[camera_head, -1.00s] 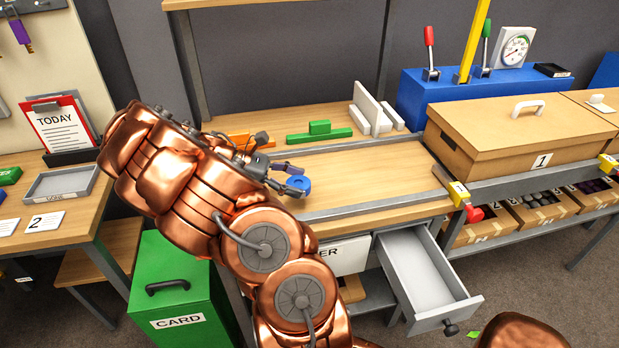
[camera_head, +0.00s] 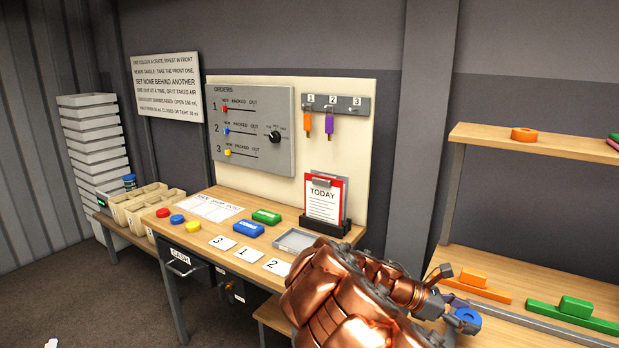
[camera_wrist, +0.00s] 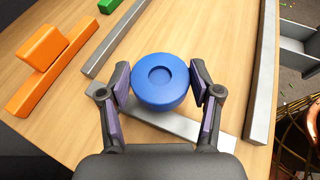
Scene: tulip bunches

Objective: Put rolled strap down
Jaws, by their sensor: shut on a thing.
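The rolled strap is a blue disc-like roll with a round hollow in its top. It shows at the lower right of the head view (camera_head: 467,317) and in the middle of the wrist view (camera_wrist: 160,92). My gripper (camera_wrist: 160,76) has a finger on each side of the roll and is shut on it. In the head view my gripper (camera_head: 457,312) is over the wooden bench at the right. The roll's underside is hidden, so I cannot tell whether it touches the bench (camera_wrist: 215,55).
Grey rails (camera_wrist: 262,75) and an orange block piece (camera_wrist: 50,65) lie around the roll. An orange roll (camera_head: 524,134) sits on the upper shelf (camera_head: 490,137). At left, another table holds a grey tray (camera_head: 297,240), number cards and a TODAY clipboard (camera_head: 323,200).

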